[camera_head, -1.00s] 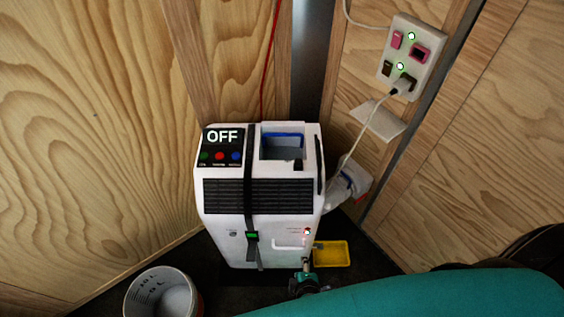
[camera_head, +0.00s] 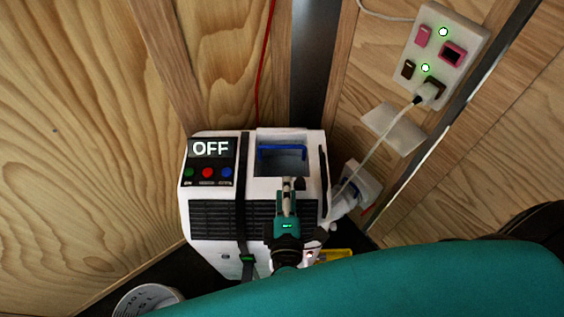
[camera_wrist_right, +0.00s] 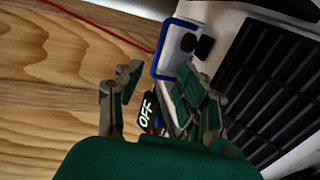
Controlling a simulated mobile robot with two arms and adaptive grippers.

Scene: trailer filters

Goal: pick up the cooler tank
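The cooler (camera_head: 205,225) is a white box with a black grille and a panel reading OFF. The recess in its top holds what looks like the cooler tank (camera_head: 283,149), with a blue rim. In the right wrist view the blue-edged part (camera_wrist_right: 157,60) lies just beyond the fingers, towards the top. My right gripper (camera_head: 291,184) is over the cooler's front, its tips at the near edge of the recess. In the wrist view the gripper (camera_wrist_right: 160,85) has its fingers apart with nothing between them. My left gripper is not in view.
A power socket panel (camera_head: 445,50) with a plugged-in white cable is on the wall at right. A white bucket (camera_head: 147,300) stands at lower left, and a yellow tray (camera_head: 335,254) is partly hidden by my arm. Wooden walls close in behind the cooler. A black strap (camera_head: 243,190) crosses its front.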

